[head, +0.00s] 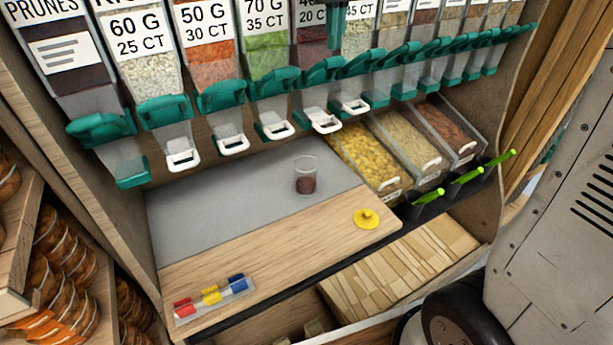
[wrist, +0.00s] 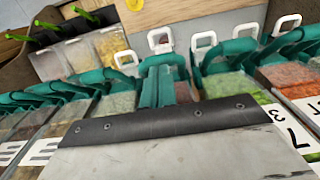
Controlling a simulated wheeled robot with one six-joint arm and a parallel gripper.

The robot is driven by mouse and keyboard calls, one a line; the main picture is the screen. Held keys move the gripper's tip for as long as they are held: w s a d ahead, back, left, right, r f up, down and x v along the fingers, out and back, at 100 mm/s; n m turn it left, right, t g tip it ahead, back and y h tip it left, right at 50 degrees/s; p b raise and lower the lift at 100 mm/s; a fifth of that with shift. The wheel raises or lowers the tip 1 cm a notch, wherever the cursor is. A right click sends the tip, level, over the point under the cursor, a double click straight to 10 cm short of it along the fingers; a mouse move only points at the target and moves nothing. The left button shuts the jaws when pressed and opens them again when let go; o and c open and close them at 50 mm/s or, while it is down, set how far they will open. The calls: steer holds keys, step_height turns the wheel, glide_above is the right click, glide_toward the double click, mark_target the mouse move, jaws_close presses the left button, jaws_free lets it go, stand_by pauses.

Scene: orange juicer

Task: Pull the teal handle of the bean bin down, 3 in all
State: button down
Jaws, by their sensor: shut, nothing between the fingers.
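The 40 G bin (head: 311,55) shows dark red contents in the head view and seems to be the bean bin. Its teal handle (head: 318,74) sits at its lower front, above a white-rimmed spout. My gripper (head: 335,42) has teal fingers, which hang in front of this bin, above the handle. In the wrist view the gripper (wrist: 160,88) is shut and empty, with dark red contents showing beside the fingers. It partly hides the bin and handle; I cannot tell whether it touches them. A clear cup (head: 306,178) with some dark red beans stands on the grey counter below.
Similar bins with teal handles (head: 222,96) crowd both sides. Open sloped bins (head: 365,160) with green-handled scoops stand at the right. A yellow knobbed piece (head: 366,218) and a tray of coloured clips (head: 212,300) lie on the wooden counter edge.

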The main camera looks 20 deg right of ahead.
steer(key=shift+f, duration=0.1)
steer(key=shift+f, duration=0.75)
steer(key=f, duration=0.2)
steer(key=s+f, duration=0.1)
steer(key=f, duration=0.2)
steer(key=shift+d, duration=0.1)
steer(key=shift+r, duration=0.15)
stand_by(0.6)
steer(key=shift+w+r, duration=0.15)
steer(key=shift+r, duration=0.9)
steer(key=shift+w+r, duration=0.2)
steer(key=shift+r, duration=0.9)
steer(key=shift+w+r, duration=0.15)
steer(key=shift+r, duration=0.9)
steer(key=shift+f, duration=0.1)
